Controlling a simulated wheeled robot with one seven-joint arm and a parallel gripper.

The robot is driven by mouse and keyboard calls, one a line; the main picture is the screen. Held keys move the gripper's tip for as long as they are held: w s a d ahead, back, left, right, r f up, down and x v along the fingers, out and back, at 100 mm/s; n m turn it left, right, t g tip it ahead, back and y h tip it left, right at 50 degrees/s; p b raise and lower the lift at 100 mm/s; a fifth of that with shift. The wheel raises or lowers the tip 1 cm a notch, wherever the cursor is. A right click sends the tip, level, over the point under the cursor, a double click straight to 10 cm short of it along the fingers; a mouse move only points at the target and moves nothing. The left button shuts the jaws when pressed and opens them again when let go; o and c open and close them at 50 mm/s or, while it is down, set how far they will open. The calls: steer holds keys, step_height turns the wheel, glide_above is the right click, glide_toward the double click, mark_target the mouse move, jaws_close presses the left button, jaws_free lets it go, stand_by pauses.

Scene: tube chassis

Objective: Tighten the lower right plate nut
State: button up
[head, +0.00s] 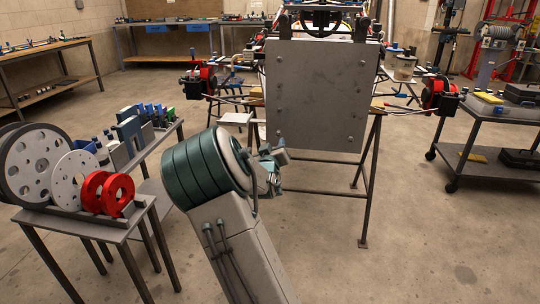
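A grey square plate (318,95) stands upright at the front of the tube chassis, with a small nut near each corner. The lower right plate nut (351,138) is a small light dot near the plate's lower right corner. My gripper (273,168) is below and left of that nut, by the plate's lower left corner in the picture, and appears apart from the nut. My own arm partly hides the gripper. Its fingers are too small to tell whether they are open or shut.
The chassis rests on a metal trestle stand (366,190). Red-and-black wheel hubs (200,79) (440,95) stick out on both sides. A bench with discs and red rings (108,193) is at left; a wheeled cart (490,120) is at right. The floor in front is clear.

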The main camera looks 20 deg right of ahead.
steer(key=p+v, duration=0.1)
steer(key=v, duration=0.6)
steer(key=shift+s, duration=0.15)
stand_by(1.1)
